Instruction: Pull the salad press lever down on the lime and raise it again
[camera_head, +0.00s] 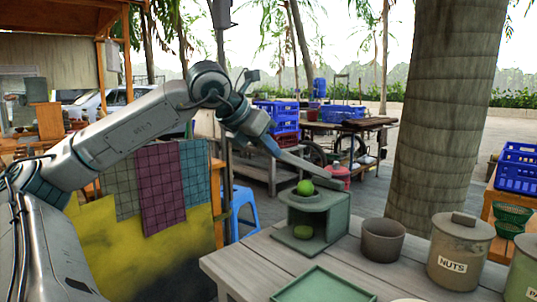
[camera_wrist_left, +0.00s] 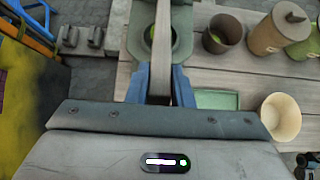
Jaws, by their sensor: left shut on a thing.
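The salad press (camera_head: 322,222) is a green block-shaped stand near the left end of the table, and its top also shows in the left wrist view (camera_wrist_left: 181,42). A bright green lime (camera_head: 305,187) sits on its top plate. The grey lever (camera_head: 308,169) slopes up from the press's far right side towards my gripper, above and clear of the lime. My left gripper (camera_head: 275,148) is shut on the lever's raised end. In the left wrist view the lever (camera_wrist_left: 162,50) runs between the blue fingers. My right gripper is out of view.
On the table (camera_head: 236,268) are a dark pot (camera_head: 383,241), a nuts canister (camera_head: 459,258) and a green tray (camera_head: 322,287). A red container (camera_head: 337,176) shows behind the press. A palm trunk (camera_head: 446,100) stands behind the table.

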